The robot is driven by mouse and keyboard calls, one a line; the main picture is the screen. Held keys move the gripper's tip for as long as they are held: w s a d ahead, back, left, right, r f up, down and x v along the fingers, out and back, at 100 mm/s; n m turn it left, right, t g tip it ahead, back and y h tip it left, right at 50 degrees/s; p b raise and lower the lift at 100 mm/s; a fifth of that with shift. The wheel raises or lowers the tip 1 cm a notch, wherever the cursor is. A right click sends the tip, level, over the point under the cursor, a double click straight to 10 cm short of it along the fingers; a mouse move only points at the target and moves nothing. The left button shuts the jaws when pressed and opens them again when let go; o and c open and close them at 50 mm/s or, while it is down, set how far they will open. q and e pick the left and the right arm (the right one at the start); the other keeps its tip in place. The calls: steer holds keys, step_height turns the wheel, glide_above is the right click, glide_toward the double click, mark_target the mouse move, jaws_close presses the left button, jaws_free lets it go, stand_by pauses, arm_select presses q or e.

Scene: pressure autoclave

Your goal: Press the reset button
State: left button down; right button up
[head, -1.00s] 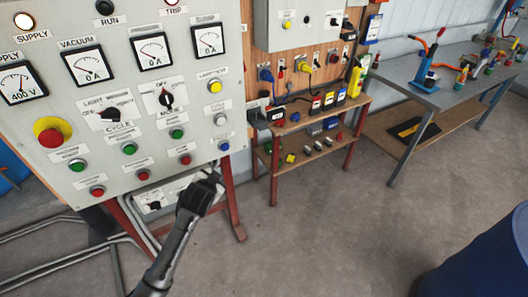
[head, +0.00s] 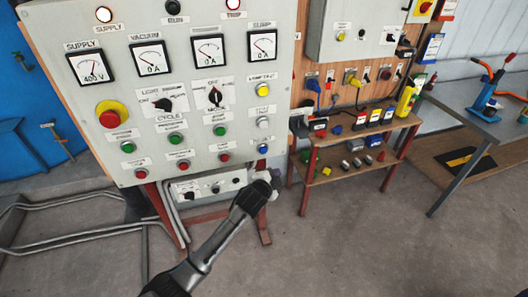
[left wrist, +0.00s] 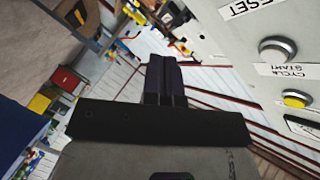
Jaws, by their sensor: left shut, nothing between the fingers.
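The blue reset button (head: 263,149) is at the lower right corner of the grey control panel (head: 75,120) in the head view. The white cycle start button (head: 263,123) is just above it. My left gripper (head: 273,180) is shut and empty, just below the blue button in the picture, with a gap between. In the left wrist view its shut dark fingers (left wrist: 164,75) point past the panel's edge. There the RESET label (left wrist: 250,8), cycle start button (left wrist: 277,50) and yellow button (left wrist: 295,98) show; the blue button is out of frame. My right gripper is not in view.
A red emergency stop (head: 111,114) and green and red buttons are on the panel. A small box (head: 208,186) with knobs is below it. A wooden shelf (head: 345,140) with devices and a grey workbench (head: 465,105) stand to the right.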

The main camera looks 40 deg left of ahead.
mark_target(263, 150)
arm_select(q)
steer(key=shift+w+a, duration=0.1)
steer(key=w+a+b, duration=0.4)
steer(key=a, duration=0.3)
steer(key=shift+w, duration=0.3)
steer(key=shift+a, duration=0.1)
stand_by(0.5)
stand_by(0.8)
steer(key=shift+w+a, duration=0.1)
stand_by(0.6)
steer(key=shift+a, duration=0.1)
